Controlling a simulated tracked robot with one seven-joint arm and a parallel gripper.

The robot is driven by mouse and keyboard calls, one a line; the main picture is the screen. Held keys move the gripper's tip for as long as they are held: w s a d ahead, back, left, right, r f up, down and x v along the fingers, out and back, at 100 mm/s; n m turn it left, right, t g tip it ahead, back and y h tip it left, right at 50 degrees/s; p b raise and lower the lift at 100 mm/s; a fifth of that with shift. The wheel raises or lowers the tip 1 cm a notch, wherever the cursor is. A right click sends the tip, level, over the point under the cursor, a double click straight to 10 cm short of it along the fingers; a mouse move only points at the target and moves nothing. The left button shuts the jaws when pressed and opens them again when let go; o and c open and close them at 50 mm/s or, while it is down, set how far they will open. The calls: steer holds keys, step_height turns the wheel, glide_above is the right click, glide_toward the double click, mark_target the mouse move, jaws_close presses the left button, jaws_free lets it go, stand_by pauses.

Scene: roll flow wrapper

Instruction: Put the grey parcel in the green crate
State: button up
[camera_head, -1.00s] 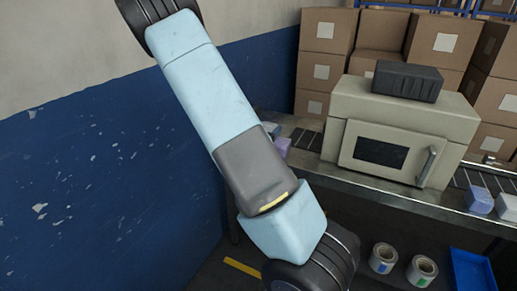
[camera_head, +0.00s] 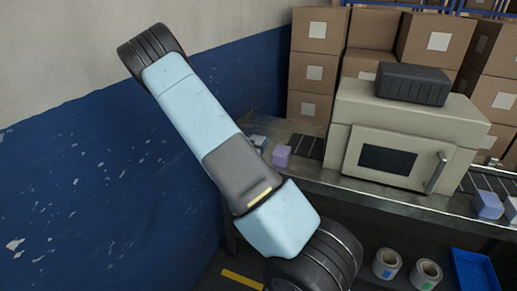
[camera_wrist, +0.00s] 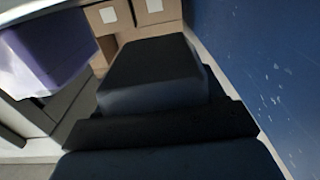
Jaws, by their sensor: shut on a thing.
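My gripper (camera_wrist: 155,80) shows in the wrist view as dark, stepped blocks in the middle and lower part. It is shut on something. The dark blocks hide what it holds, so I cannot tell that it is the grey parcel. In the head view my arm's links cross the middle and the gripper cannot be made out. A purple parcel (camera_wrist: 45,45) is close at the left of the wrist view. I cannot make out the green crate in either view.
A lilac parcel (camera_head: 282,156) lies on the conveyor near my arm, with a bluish-grey item (camera_head: 258,141) beside it. A beige machine (camera_head: 405,135) with a black box (camera_head: 412,83) on top stands right. A blue wall (camera_head: 90,190) is left. Cartons (camera_head: 318,65) stand behind.

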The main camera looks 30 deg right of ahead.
steer(key=shift+w+d+f, duration=0.1)
steer(key=shift+d+f, duration=0.15)
steer(key=f, duration=0.3)
steer(key=shift+w, duration=0.2)
steer(key=shift+d+f, duration=0.2)
steer(key=shift+f, duration=0.1)
steer(key=o, duration=1.2)
